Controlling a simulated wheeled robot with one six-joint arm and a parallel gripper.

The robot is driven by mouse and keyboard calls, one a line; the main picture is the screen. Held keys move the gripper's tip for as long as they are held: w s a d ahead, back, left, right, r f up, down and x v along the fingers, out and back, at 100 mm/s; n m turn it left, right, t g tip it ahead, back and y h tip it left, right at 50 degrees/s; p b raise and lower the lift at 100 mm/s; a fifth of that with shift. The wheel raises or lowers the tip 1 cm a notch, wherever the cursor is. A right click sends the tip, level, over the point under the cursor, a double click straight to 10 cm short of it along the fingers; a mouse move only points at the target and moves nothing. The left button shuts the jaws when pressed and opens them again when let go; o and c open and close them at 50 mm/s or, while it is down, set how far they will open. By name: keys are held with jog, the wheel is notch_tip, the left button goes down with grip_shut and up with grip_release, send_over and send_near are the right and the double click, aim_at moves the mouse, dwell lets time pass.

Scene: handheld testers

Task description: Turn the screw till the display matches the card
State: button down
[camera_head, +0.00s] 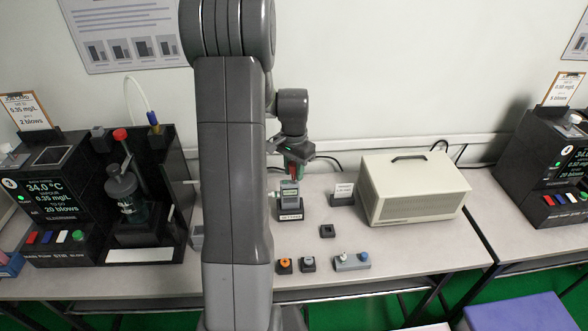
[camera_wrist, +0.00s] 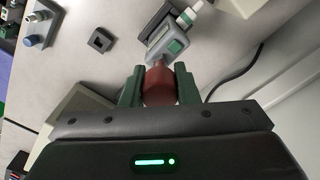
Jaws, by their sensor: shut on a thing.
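My gripper (camera_head: 294,168) is above the handheld tester (camera_head: 289,192) at the middle of the bench. In the wrist view my gripper (camera_wrist: 159,72) has its two green fingers shut on a red cylindrical handle (camera_wrist: 159,86). The handle's far end meets or lies just over the grey tester (camera_wrist: 168,46); I cannot tell if it touches the screw, which is hidden. The tester has a small green display (camera_wrist: 175,46), too small to read. A white label (camera_head: 290,217) is in front of it. A small white card (camera_head: 344,188) stands on a dark block to its right; its text is unreadable.
A beige box (camera_head: 412,190) with a handle stands to the right. Dark machines with screens stand at left (camera_head: 48,190) and right (camera_head: 550,165). Small button blocks (camera_head: 351,262) and a dark square block (camera_head: 327,231) lie in front. Bare bench lies between them.

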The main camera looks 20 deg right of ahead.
jog(key=m, duration=0.4)
dwell(0.5)
jog(key=shift+m, duration=0.6)
jog(key=m, duration=0.3)
jog(key=m, duration=0.3)
jog(key=c, duration=1)
grip_release()
jog(key=shift+c, duration=0.2)
